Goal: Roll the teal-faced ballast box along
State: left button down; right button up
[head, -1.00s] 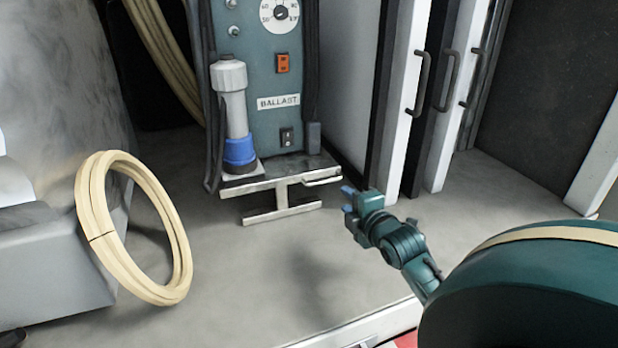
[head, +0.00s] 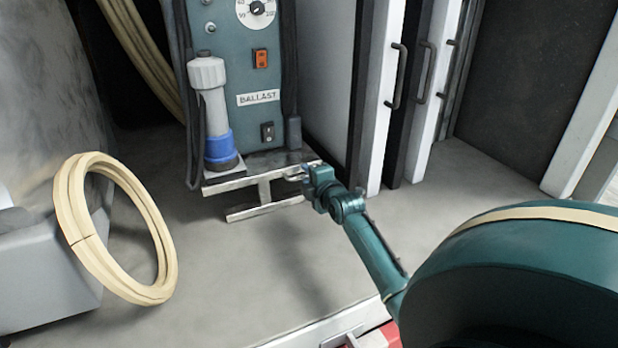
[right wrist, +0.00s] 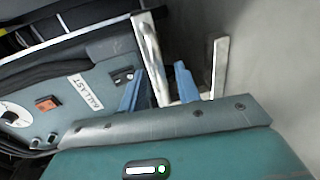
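The ballast box (head: 245,100) has a teal face with a dial, an orange switch and a BALLAST label. It stands upright on a low pale metal frame (head: 265,190) with a small bar handle at its front right. In the right wrist view the teal face (right wrist: 85,75) appears turned sideways at the left. My right gripper (head: 308,172) is at that handle in the head view. In the right wrist view its blue fingers (right wrist: 158,85) are apart, with pale frame bars around and between them. Whether they touch the handle is unclear. My left gripper is out of view.
A cream hose coil (head: 115,230) leans at the left against a grey block. A white and blue connector (head: 213,110) stands on the box's frame. Cabinet doors with black handles (head: 398,75) stand close on the right. The grey floor (head: 240,270) in front is clear.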

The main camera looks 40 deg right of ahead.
jog(key=shift+c, duration=0.4)
grip_shut()
